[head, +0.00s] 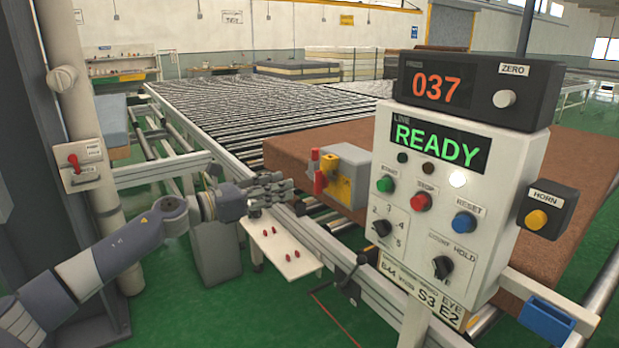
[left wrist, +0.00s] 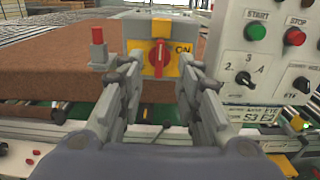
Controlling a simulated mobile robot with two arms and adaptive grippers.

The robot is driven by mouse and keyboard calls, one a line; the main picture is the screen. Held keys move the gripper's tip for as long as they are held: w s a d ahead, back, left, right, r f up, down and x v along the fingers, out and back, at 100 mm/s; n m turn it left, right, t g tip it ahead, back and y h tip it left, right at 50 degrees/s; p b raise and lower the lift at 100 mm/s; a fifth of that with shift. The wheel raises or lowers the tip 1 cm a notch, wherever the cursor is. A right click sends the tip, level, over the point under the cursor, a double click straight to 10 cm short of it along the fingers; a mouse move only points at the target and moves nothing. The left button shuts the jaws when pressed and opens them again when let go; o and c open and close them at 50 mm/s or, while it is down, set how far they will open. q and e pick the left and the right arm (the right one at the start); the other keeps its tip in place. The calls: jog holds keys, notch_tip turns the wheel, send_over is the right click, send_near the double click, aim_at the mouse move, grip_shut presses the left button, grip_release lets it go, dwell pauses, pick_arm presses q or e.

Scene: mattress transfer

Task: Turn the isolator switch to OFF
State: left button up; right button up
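The isolator switch is a red rotary knob (left wrist: 159,56) on a yellow plate on a grey box (left wrist: 138,27). The knob's bar stands about upright, and "ON" is printed to its right. In the head view the box (head: 352,168) is seen from the side, with the red knob (head: 328,166) facing my left gripper. My left gripper (head: 285,188) is open in front of the box. In the left wrist view its fingers (left wrist: 160,85) frame the knob from both sides, apparently short of touching it. Any OFF mark is hidden or unreadable. My right gripper is out of view.
A white control panel (head: 395,245) with buttons and dials stands to the right. A brown mattress (head: 300,145) lies behind the box on the roller conveyor (head: 230,110). A small shelf with red pegs (head: 283,250) is below my gripper. Another red switch (head: 74,162) is on the left pillar.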

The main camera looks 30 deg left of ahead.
aim_at(315, 177)
pick_arm(q)
jog(key=shift+r+p+x, duration=0.15)
jog(key=shift+p+x, duration=0.7)
jog(key=shift+x, duration=0.85)
jog(key=shift+r+p+x, duration=0.1)
jog(key=shift+p+x, duration=0.75)
jog(key=shift+x, duration=0.9)
jog(key=shift+p+x, duration=0.45)
jog(key=shift+x, duration=0.75)
jog(key=shift+f, duration=0.2)
jog(key=shift+c, duration=0.3)
grip_shut()
